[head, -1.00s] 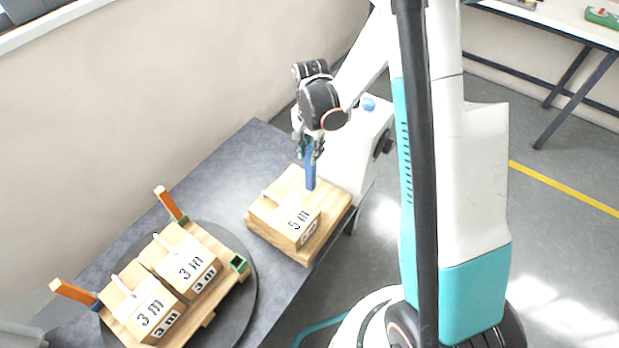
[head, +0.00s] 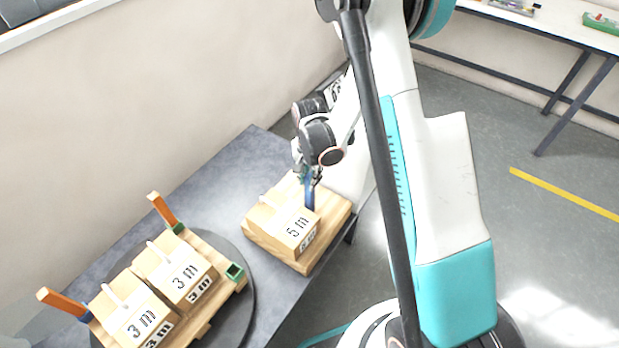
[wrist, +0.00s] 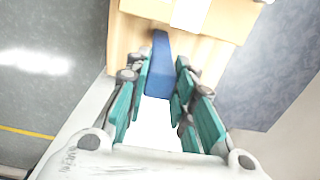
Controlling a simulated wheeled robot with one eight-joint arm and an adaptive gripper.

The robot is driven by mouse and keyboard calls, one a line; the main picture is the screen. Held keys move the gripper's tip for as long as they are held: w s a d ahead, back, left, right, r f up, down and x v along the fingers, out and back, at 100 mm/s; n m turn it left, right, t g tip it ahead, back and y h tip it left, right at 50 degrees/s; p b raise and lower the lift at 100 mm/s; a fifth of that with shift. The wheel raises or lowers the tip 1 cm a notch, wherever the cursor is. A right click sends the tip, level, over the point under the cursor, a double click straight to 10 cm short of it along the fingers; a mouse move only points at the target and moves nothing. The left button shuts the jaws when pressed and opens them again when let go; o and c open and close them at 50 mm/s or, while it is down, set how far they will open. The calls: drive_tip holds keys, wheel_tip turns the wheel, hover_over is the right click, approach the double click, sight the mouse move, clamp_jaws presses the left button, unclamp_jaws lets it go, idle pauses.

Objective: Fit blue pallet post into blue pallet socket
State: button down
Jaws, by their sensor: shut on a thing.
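My gripper (head: 307,176) is shut on a blue post (head: 309,194) above the right wooden board (head: 338,212), beside the "5 m" box. In the wrist view the blue post (wrist: 159,62) runs from between the teal fingers (wrist: 160,95) toward the pale wood. I cannot tell whether its lower end touches the board. On the left pallet (head: 207,326), a blue socket (head: 86,316) shows at the foot of a tilted orange post (head: 60,301). A second orange post (head: 164,210) rises from a green socket (head: 178,229). Another green socket (head: 235,271) looks empty.
Two "3 m" boxes (head: 176,275) stand on the left pallet, on a dark round turntable (head: 246,305). The "5 m" box (head: 284,228) stands on the right board. The grey table (head: 215,190) is clear between and behind them. A wall runs along the back.

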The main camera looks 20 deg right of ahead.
drive_tip(key=shift+f, duration=0.2)
drive_tip(key=c, duration=1.4)
unclamp_jaws()
drive_tip(key=shift+o, duration=0.2)
drive_tip(key=shift+r, duration=0.1)
drive_tip(key=shift+r, duration=0.1)
